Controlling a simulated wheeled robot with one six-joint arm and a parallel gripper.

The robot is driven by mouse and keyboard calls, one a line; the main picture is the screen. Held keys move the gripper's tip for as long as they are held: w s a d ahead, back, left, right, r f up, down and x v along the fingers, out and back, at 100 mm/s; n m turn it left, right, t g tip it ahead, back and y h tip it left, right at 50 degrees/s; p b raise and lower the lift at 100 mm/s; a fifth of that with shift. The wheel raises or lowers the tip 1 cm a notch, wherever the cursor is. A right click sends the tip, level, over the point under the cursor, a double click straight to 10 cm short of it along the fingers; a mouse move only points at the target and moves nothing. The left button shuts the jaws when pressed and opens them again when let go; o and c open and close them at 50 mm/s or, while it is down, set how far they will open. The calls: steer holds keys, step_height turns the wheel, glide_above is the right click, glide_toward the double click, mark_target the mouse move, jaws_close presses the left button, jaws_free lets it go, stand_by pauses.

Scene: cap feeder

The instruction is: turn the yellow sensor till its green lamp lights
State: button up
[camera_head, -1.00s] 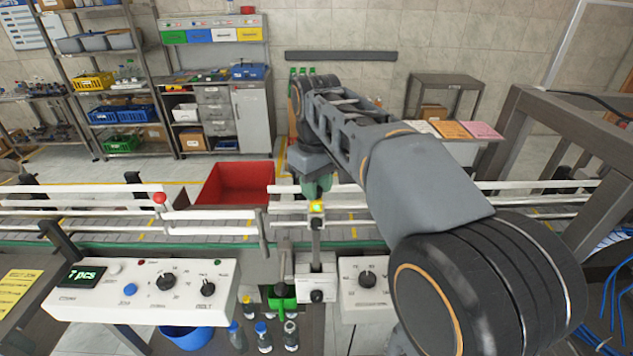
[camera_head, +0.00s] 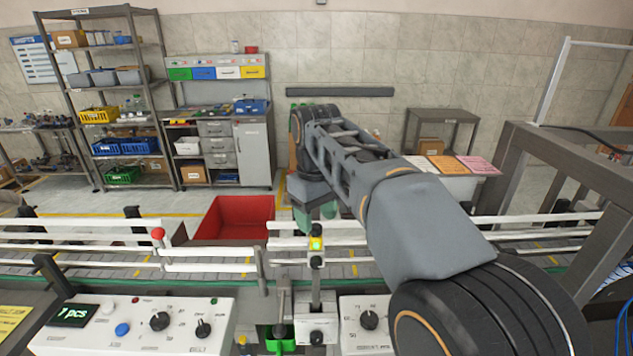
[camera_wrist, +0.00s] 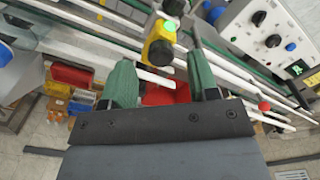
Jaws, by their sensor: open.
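The yellow sensor (camera_head: 316,244) sits on top of a thin upright post (camera_head: 316,285) at the near side of the conveyor. In the wrist view the sensor (camera_wrist: 158,46) shows a lamp (camera_wrist: 168,26) that glows bright green. In the head view its face looks yellow-green. My gripper (camera_head: 316,214) is just behind and above the sensor in the head view. In the wrist view my gripper (camera_wrist: 160,60) has its two green fingers apart, with the sensor between and beyond their tips. The fingers do not visibly hold anything. Whether a finger touches the sensor is unclear.
White guard rails (camera_head: 400,233) run along the conveyor. A red bin (camera_head: 235,218) stands behind it. A control panel with knobs (camera_head: 140,325) is at front left, another panel (camera_head: 365,322) at front right. A red-knobbed lever (camera_head: 158,234) rises left of the sensor.

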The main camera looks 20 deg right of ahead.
mark_target(317, 226)
step_height(317, 226, up, 12)
steer(key=p, duration=0.1)
steer(key=shift+p, duration=0.4)
steer(key=shift+f, duration=0.2)
steer(key=s+f+m+t, duration=0.2)
steer(key=s+f, duration=0.3)
steer(key=f, duration=0.6)
steer(key=s+f+m+t, duration=0.2)
steer(key=s+f, duration=0.4)
steer(key=f, duration=0.6)
steer(key=shift+f, duration=0.1)
stand_by(0.9)
